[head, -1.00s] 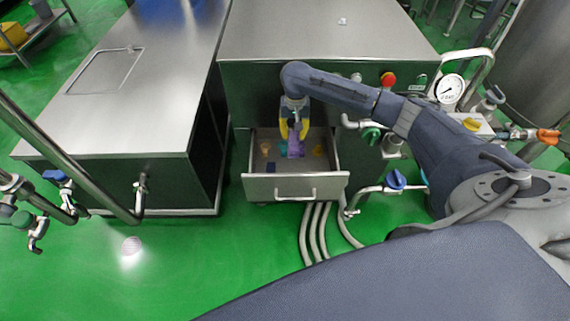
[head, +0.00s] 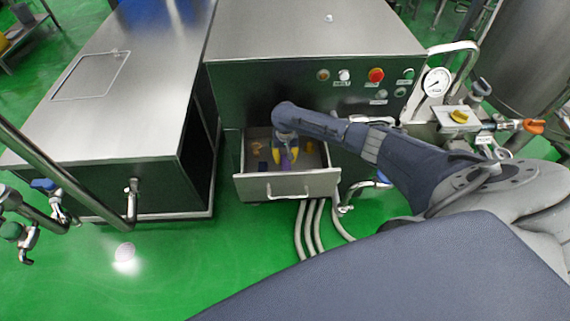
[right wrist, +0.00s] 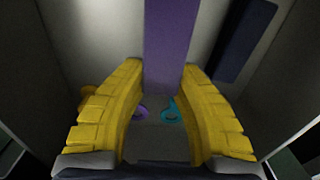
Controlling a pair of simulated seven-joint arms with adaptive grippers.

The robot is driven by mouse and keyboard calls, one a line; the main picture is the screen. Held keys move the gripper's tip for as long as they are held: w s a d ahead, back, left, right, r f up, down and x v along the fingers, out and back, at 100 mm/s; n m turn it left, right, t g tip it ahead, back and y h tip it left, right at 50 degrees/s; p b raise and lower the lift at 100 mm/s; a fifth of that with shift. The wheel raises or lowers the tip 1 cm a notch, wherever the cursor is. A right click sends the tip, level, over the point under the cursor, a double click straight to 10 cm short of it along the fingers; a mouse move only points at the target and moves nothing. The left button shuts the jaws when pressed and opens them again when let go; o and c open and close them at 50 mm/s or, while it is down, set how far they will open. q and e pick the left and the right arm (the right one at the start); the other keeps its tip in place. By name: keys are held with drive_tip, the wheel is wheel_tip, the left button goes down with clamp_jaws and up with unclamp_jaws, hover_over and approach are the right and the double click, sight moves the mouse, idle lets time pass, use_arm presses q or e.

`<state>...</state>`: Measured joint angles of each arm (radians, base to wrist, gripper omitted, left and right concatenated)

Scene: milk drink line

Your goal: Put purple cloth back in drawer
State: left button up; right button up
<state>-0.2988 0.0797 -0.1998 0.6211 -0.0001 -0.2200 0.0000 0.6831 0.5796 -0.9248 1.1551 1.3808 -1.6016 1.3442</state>
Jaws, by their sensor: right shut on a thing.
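The purple cloth (head: 286,163) is a narrow strip inside the open drawer (head: 287,187); it also shows in the right wrist view (right wrist: 170,45). My right gripper (head: 286,153), with yellow fingers, is down inside the drawer and shut on the cloth. In the right wrist view its fingertips (right wrist: 162,80) sit on both sides of the strip, near its lower end. Whether the cloth rests on the drawer floor is hard to tell. My left gripper is not in view.
The drawer also holds a dark blue strip (right wrist: 243,40), a teal item (right wrist: 172,110), a small purple item (right wrist: 140,112) and an orange item (right wrist: 92,97). A panel with several knobs and a red button (head: 376,75) is above the drawer. Hoses (head: 310,225) run below it.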

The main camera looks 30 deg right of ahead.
sight(285, 164)
drive_tip(key=shift+f, duration=2.15)
drive_tip(key=shift+f, duration=0.2)
drive_tip(key=o, duration=1.1)
drive_tip(key=shift+o, duration=0.2)
drive_tip(key=shift+r, duration=0.15)
wheel_tip(285, 164, up, 12)
drive_tip(key=shift+r, duration=0.1)
